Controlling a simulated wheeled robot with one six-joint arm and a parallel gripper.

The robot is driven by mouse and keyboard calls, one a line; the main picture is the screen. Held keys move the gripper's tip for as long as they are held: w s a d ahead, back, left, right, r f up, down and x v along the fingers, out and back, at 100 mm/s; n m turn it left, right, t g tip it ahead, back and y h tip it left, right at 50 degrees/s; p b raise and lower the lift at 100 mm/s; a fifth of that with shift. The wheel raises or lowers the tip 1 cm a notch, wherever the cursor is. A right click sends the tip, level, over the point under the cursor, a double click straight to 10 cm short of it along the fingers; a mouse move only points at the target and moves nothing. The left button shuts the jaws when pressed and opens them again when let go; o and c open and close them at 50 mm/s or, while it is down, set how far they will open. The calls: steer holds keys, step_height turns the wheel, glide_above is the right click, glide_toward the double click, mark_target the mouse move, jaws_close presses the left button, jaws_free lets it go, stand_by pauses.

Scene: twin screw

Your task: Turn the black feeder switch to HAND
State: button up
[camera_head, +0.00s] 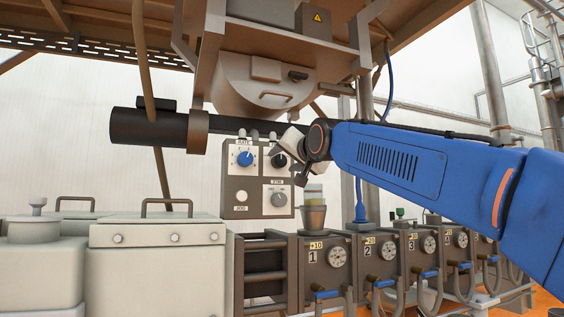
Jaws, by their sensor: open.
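A grey control panel (261,212) hangs in the middle of the head view. A black knob (279,160) sits in its upper right quarter, partly beside my gripper; any lettering above it is hidden. A blue knob (245,159) is at the upper left of the panel and a grey knob (279,199) at the lower right. My gripper (291,160) is open, at the right edge of the panel and close to the black knob. Whether it touches the knob I cannot tell. The labels are too small to read surely.
A dark horizontal tube (148,127) runs above the panel, under a hopper (262,88). A cup (313,213) stands below right of the panel. Numbered boxes (323,267) line the lower right. A pale lidded bin (158,270) stands at lower left.

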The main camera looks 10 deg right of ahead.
mark_target(279, 161)
steer(key=shift+w+a, duration=0.25)
steer(key=shift+w, duration=0.9)
steer(key=c, duration=1)
steer(key=shift+c, duration=0.2)
steer(key=shift+n, duration=0.4)
steer(key=n, duration=1.1)
